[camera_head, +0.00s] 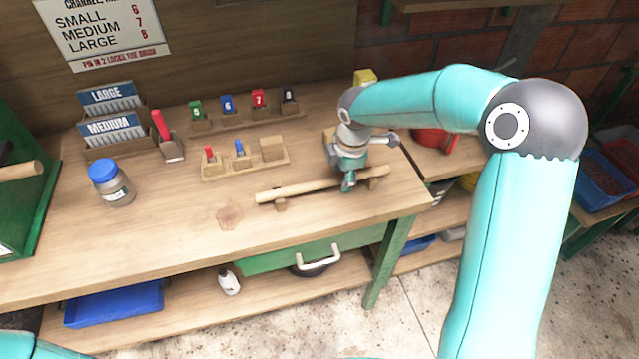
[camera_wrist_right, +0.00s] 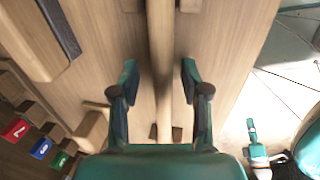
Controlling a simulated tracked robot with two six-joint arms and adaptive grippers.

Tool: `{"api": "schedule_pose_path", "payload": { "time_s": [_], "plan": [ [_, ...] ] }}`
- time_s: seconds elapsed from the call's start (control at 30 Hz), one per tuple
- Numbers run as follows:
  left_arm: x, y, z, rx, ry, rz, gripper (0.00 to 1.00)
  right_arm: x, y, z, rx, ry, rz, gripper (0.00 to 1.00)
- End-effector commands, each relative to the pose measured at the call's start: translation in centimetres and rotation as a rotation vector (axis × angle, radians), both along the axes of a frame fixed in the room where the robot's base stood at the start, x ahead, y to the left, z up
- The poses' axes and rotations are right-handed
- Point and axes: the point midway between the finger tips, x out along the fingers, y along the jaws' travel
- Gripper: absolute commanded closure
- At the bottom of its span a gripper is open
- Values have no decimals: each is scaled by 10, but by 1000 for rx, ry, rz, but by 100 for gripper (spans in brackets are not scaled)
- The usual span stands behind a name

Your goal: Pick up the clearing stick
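The clearing stick (camera_head: 305,188) is a plain wooden rod. It lies across two small wooden rests (camera_head: 280,204) near the front edge of the bench. My right gripper (camera_head: 348,182) is down at the stick, towards its right end. In the right wrist view its two fingers (camera_wrist_right: 160,78) stand apart, one on each side of the stick (camera_wrist_right: 161,40), with gaps on both sides. My left gripper is outside the head view. A small turquoise and silver part at the lower right of the wrist view appears to be it (camera_wrist_right: 252,130); its fingers are too small to read.
Racks of numbered blocks (camera_head: 247,120) and a smaller holder (camera_head: 245,166) stand behind the stick. A blue-lidded jar (camera_head: 112,183) and label boxes (camera_head: 110,125) are at left. A green drawer with a white handle (camera_head: 318,257) is below the bench top. The front left top is clear.

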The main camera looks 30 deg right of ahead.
Motion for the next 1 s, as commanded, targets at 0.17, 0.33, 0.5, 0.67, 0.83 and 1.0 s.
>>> {"api": "schedule_pose_path", "payload": {
  "time_s": [0.17, 0.33, 0.5, 0.67, 0.83, 1.0],
  "plan": [
    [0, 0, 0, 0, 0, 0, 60, 0, 0, 0, 0, 0, 0, 88],
    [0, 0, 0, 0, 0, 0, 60, 0, 0, 1, 0, -1, 0, 100],
    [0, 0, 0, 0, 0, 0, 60, 0, 0, 1, 0, -1, 1, 100],
    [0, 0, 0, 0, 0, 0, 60, 1, 1, 4, -1, -2, 1, 100],
    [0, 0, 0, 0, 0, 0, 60, 1, 0, 16, -2, -4, 1, 100],
    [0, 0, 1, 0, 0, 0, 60, 2, 1, 43, -1, -7, 1, 100]
  ]
}}
